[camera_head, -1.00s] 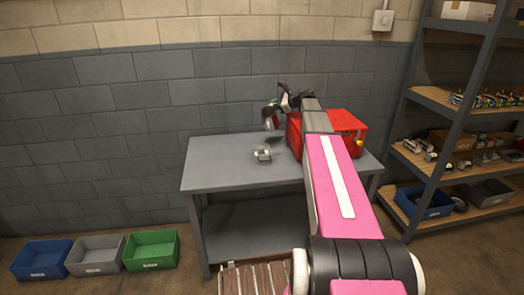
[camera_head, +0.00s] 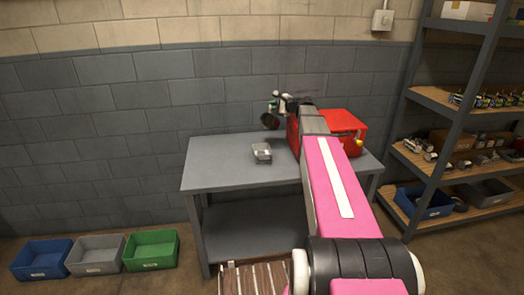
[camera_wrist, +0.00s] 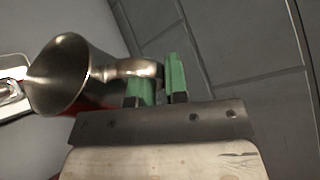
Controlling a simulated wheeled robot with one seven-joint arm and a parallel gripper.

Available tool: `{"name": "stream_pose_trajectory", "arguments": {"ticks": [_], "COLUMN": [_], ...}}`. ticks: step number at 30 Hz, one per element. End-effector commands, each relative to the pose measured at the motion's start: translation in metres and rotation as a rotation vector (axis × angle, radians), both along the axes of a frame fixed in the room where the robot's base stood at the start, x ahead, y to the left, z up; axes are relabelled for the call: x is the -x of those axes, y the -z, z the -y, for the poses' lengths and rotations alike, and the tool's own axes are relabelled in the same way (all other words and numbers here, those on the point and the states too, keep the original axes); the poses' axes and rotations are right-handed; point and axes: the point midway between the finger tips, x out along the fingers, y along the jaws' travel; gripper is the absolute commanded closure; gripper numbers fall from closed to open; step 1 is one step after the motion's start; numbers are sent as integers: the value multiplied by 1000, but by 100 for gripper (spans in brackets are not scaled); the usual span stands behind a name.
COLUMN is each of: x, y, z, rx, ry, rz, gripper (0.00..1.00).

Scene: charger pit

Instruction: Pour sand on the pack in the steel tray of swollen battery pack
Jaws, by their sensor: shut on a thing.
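My gripper (camera_wrist: 160,82), with green finger pads, is shut on the handle of a metal cup (camera_wrist: 68,72). In the wrist view the cup's mouth is turned to the left, and I see bare metal inside and no sand. In the head view the cup (camera_head: 269,121) is a small dark shape above the back of the bench. A small steel tray (camera_head: 262,153) sits on the bench top, in front of and slightly left of the cup. The tray's contents are too small to tell, so I cannot make out the pack or any sand.
A grey bench (camera_head: 222,172) stands against the wall. A red box (camera_head: 346,122) is on its right part, partly behind my arm. The bench's left part is clear. A shelf rack (camera_head: 445,115) stands right; blue, grey and green bins (camera_head: 150,250) are on the floor left.

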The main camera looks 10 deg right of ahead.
Motion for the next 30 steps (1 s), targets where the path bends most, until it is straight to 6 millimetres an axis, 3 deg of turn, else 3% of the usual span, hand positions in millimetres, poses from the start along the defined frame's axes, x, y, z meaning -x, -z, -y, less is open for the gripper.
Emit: {"name": "stream_pose_trajectory", "arguments": {"ticks": [30], "x": [39], "y": [6], "z": [-21], "rx": [242], "ry": [-1], "rz": [433], "gripper": [100]}}
